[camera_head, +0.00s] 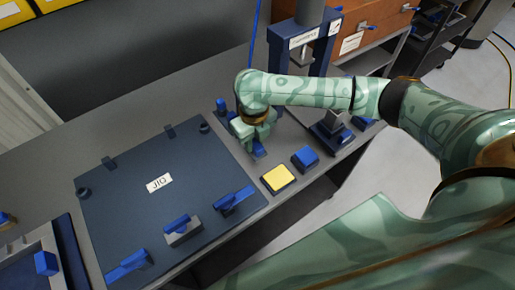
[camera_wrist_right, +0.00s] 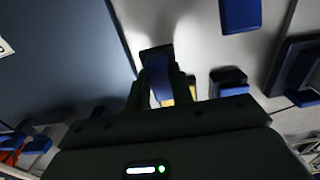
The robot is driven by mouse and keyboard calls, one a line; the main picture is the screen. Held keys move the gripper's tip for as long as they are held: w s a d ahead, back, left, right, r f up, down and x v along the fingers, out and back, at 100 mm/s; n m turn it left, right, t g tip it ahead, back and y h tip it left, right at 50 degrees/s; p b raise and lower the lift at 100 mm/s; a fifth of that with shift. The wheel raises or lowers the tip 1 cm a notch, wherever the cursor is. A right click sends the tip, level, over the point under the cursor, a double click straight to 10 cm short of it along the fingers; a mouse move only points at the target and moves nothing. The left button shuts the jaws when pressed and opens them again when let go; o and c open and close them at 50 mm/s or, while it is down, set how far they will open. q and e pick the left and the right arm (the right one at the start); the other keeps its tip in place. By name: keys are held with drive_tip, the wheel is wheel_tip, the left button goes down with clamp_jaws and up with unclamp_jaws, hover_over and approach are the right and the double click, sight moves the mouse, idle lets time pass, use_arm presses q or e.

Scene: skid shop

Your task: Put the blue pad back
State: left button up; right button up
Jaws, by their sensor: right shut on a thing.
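My right gripper (camera_head: 256,140) is over the bench, just right of the jig plate, with its fingers pointing down. It is shut on a small blue piece (camera_head: 259,152), which looks like the blue pad. In the right wrist view the blue piece (camera_wrist_right: 159,88) is between the fingertips, with a bit of yellow beyond it. I cannot tell whether the piece touches the bench. A yellow square in a dark frame (camera_head: 279,178) lies in front and to the right of the gripper. My left gripper is not in view.
The dark jig plate (camera_head: 130,185) with blue-handled clamps covers the left of the bench. A blue block (camera_head: 305,157) sits right of the yellow square, with a dark fixture (camera_head: 330,135) behind it. A blue press frame (camera_head: 305,45) stands at the back.

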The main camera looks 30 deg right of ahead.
sight(258, 148)
drive_tip(key=f, duration=0.1)
drive_tip(key=d+f+b, duration=0.1)
drive_tip(key=f, duration=0.1)
drive_tip(key=f+b, duration=0.1)
drive_tip(key=f, duration=0.1)
drive_tip(key=shift+w+d, duration=0.2)
drive_tip(key=shift+d, duration=0.05)
drive_tip(key=shift+r, duration=0.1)
drive_tip(key=o, duration=0.9)
wheel_tip(258, 148, up, 12)
drive_tip(key=p, duration=0.4)
drive_tip(key=shift+p, duration=0.3)
